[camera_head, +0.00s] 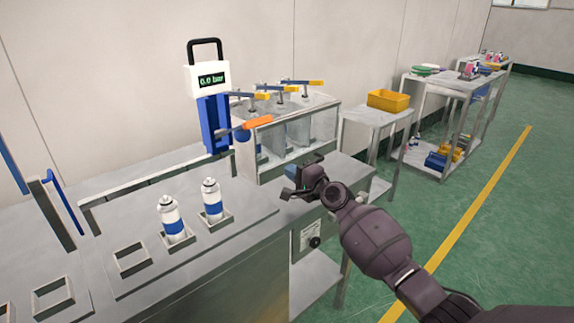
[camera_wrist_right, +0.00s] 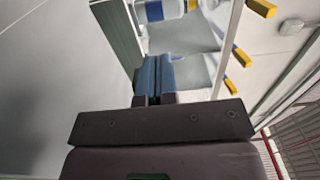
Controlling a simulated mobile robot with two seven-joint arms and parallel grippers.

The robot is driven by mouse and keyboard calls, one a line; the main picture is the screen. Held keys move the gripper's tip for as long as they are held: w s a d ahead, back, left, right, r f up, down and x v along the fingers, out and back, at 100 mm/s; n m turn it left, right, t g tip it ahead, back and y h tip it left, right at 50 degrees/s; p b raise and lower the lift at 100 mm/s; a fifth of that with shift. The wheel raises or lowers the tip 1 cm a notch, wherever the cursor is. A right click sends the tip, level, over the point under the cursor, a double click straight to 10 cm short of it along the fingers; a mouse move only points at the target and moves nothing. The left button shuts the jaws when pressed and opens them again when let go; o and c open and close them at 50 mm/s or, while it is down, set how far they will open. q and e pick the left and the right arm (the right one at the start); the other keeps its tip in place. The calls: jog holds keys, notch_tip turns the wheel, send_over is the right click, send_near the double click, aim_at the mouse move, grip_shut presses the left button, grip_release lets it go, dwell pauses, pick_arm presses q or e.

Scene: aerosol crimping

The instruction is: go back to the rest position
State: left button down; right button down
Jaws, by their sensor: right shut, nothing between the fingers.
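My right gripper (camera_head: 290,184) is above the right end of the steel bench, in front of the clear-walled box. In the right wrist view its blue fingers (camera_wrist_right: 154,78) are together with nothing between them. My left gripper is not in either view. Two white and blue aerosol cans (camera_head: 172,219) (camera_head: 212,199) stand upright in square holders on the bench plate, to the left of my right gripper and apart from it.
A blue crimping device (camera_head: 213,125) with a "0.0 bar" display and orange handle stands behind the cans. The clear-walled box (camera_head: 290,138) has yellow-tipped levers on top. Empty square holders (camera_head: 131,259) are at front left. A side table holds a yellow bin (camera_head: 388,100). Green floor is open at right.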

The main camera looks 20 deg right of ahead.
jog(key=v, duration=0.5)
jog(key=shift+d+p, duration=0.1)
jog(key=shift+p, duration=0.3)
jog(key=shift+s+d, duration=0.2)
jog(key=shift+s, duration=0.3)
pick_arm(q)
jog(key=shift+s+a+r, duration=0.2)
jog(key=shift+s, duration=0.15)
